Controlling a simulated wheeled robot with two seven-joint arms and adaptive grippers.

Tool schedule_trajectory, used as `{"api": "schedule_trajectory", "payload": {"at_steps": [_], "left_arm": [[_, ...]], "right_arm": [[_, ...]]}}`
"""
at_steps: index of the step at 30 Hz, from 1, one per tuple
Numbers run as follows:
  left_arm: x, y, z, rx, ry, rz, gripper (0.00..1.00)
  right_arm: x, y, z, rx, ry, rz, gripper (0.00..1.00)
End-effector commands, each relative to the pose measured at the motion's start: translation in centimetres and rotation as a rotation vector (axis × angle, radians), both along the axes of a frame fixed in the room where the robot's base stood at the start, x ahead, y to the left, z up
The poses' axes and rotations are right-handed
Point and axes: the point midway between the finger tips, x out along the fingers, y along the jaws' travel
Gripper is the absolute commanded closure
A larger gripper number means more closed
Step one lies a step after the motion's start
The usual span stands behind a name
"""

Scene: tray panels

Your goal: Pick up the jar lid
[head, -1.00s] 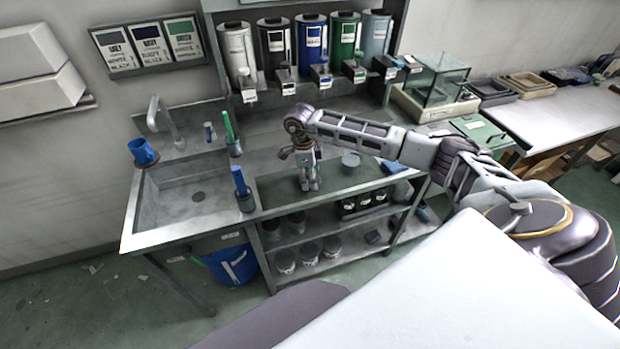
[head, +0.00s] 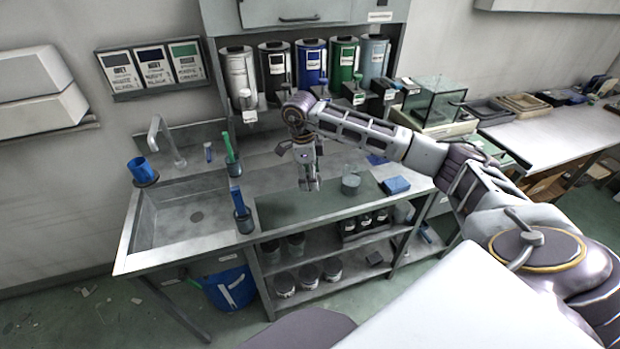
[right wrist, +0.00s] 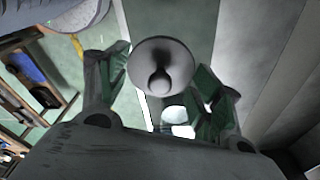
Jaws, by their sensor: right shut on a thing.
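My right gripper (head: 310,184) hangs pointing down over the dark green mat (head: 285,212) on the steel bench, left of a small clear jar (head: 351,185). In the right wrist view my right gripper (right wrist: 160,88) has its green-padded fingers on either side of a round grey jar lid (right wrist: 163,58) with a small knob facing the camera. The gripper is shut on the lid. The lid is too small to make out in the head view. My left gripper is not in view.
A blue block (head: 396,185) lies right of the jar. A dark cup with a blue-handled tool (head: 243,222) stands left of the mat, by the sink (head: 190,213). Dispensers (head: 310,65) line the back. The mat's front left is clear.

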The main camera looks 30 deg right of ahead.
Motion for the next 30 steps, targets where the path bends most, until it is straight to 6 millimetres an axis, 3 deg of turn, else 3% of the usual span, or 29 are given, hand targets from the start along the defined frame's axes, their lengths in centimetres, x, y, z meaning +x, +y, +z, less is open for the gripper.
{"api": "schedule_trajectory", "payload": {"at_steps": [5, 6, 7, 13, 30], "left_arm": [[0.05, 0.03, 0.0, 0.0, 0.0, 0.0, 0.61], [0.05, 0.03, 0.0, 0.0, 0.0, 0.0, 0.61], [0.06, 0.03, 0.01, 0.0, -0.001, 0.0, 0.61], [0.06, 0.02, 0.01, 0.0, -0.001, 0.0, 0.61], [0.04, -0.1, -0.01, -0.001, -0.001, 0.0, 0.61]], "right_arm": [[0.01, -0.01, -0.01, 0.0, 0.0, 0.0, 0.51], [0.01, -0.01, -0.02, 0.0, 0.0, 0.0, 0.57], [0.01, -0.01, -0.03, 0.0, 0.0, 0.0, 0.45], [0.01, 0.0, -0.04, 0.0, 0.0, 0.0, 0.2], [0.16, 0.12, 0.95, 0.0, -0.003, 0.0, 0.2]]}}
